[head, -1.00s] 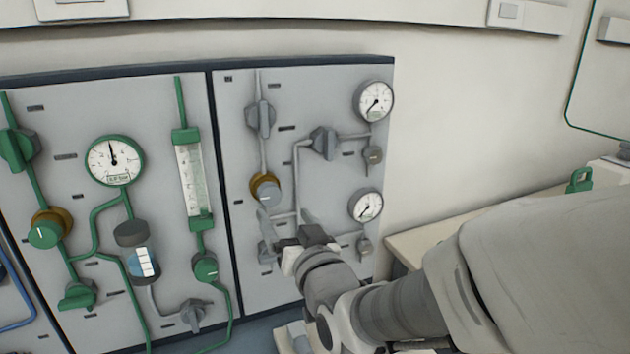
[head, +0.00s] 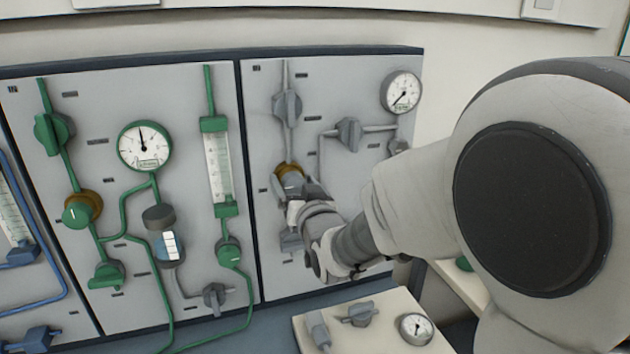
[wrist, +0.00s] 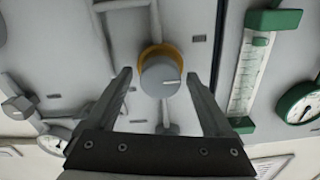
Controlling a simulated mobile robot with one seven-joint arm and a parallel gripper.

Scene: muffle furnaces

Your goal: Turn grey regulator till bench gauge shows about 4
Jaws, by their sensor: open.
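The grey regulator (wrist: 160,77) is a round grey knob with a white mark, on a brass collar, on the grey-piped wall panel. In the head view its brass collar (head: 290,171) shows, while my gripper hides most of the knob. My gripper (wrist: 158,76) is open, with one finger on each side of the knob in the wrist picture; I cannot tell whether they touch it. The bench gauge (head: 416,329) is a small white dial on the pale bench block at the bottom. Its needle is too small to read surely.
On the same panel are grey valves (head: 287,106) and an upper gauge (head: 401,92). The panel to its left has green pipes, a green regulator (head: 77,213) and a green gauge (head: 145,146). A grey valve (head: 358,314) sits beside the bench gauge. My arm hides the panel's lower right.

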